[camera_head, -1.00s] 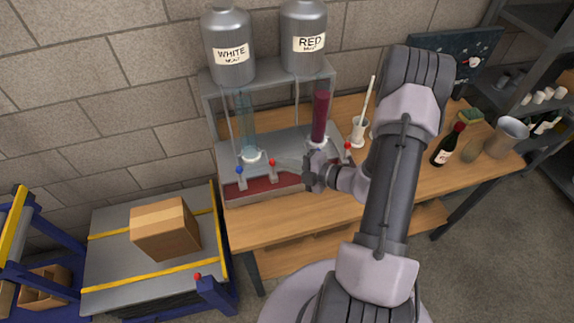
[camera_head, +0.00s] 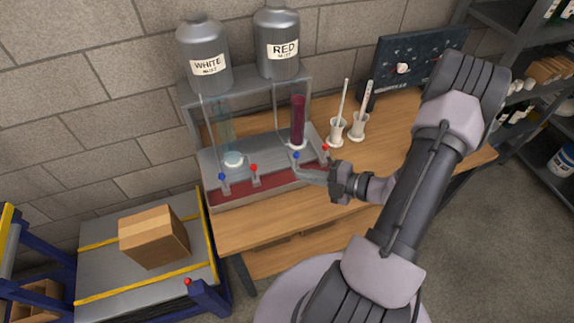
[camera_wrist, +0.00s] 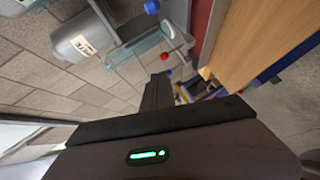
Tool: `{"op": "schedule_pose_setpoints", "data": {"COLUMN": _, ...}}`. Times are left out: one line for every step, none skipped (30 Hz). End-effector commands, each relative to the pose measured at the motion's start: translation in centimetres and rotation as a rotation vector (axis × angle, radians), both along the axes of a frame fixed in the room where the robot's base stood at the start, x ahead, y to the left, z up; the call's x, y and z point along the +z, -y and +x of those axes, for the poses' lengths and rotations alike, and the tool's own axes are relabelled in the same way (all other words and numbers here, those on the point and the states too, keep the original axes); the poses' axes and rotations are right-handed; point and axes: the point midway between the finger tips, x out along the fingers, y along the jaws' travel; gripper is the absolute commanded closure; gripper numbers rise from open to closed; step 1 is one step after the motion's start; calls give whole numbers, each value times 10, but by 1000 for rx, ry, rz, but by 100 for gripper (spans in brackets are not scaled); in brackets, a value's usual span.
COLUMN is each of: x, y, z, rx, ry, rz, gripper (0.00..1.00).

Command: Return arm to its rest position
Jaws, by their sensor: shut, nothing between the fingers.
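My arm reaches up from the bottom right of the head view and bends down and left. My gripper (camera_head: 334,182) is shut and empty above the front right edge of the dispensing stand (camera_head: 236,196), close to its blue and red knobs. I cannot tell whether it touches the stand. In the wrist view the dark gripper body (camera_wrist: 157,92) fills the lower middle, with nothing held in it.
The stand carries a WHITE tank (camera_head: 205,50), a RED tank (camera_head: 277,42) and a red-filled tube (camera_head: 298,118). Two white cups with rods (camera_head: 336,132) stand right of it. A box (camera_head: 152,238) sits on the conveyor (camera_head: 98,258) at left. Shelves (camera_head: 540,95) stand right.

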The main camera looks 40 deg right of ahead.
Motion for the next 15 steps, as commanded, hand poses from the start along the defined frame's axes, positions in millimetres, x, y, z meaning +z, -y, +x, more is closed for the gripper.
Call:
{"op": "schedule_pose_setpoints", "data": {"x": 1, "y": 1, "z": -2, "rx": 0, "ry": 0, "rz": 0, "gripper": 100}}
{"op": "schedule_pose_setpoints", "data": {"x": 1, "y": 2, "z": -3, "rx": 0, "ry": 0, "rz": 0, "gripper": 100}}
{"op": "schedule_pose_setpoints", "data": {"x": 1, "y": 2, "z": -3, "rx": 1, "ry": 0, "rz": 0, "gripper": 100}}
{"op": "schedule_pose_setpoints", "data": {"x": 1, "y": 1, "z": -3, "rx": 5, "ry": 1, "rz": -4, "gripper": 100}}
{"op": "schedule_pose_setpoints", "data": {"x": 3, "y": -1, "z": -2, "rx": 21, "ry": 7, "rz": -19, "gripper": 100}}
{"op": "schedule_pose_setpoints", "data": {"x": 8, "y": -9, "z": 1, "rx": 72, "ry": 22, "rz": -68, "gripper": 100}}
{"op": "schedule_pose_setpoints", "data": {"x": 14, "y": -18, "z": 5, "rx": 137, "ry": 46, "rz": -131, "gripper": 100}}
{"op": "schedule_pose_setpoints", "data": {"x": 22, "y": -32, "z": 8, "rx": 229, "ry": 80, "rz": -219, "gripper": 100}}
{"op": "schedule_pose_setpoints", "data": {"x": 34, "y": -56, "z": 11, "rx": 386, "ry": 144, "rz": -366, "gripper": 100}}
{"op": "schedule_pose_setpoints", "data": {"x": 44, "y": -77, "z": 11, "rx": 527, "ry": 208, "rz": -497, "gripper": 100}}
{"op": "schedule_pose_setpoints", "data": {"x": 53, "y": -99, "z": 8, "rx": 678, "ry": 286, "rz": -634, "gripper": 100}}
{"op": "schedule_pose_setpoints", "data": {"x": 64, "y": -127, "z": 1, "rx": 886, "ry": 403, "rz": -819, "gripper": 100}}
{"op": "schedule_pose_setpoints", "data": {"x": 71, "y": -146, "z": -7, "rx": 1037, "ry": 499, "rz": -955, "gripper": 100}}
{"op": "schedule_pose_setpoints", "data": {"x": 76, "y": -162, "z": -16, "rx": 1184, "ry": 601, "rz": -1086, "gripper": 100}}
{"op": "schedule_pose_setpoints", "data": {"x": 83, "y": -181, "z": -29, "rx": 1377, "ry": 748, "rz": -1259, "gripper": 100}}
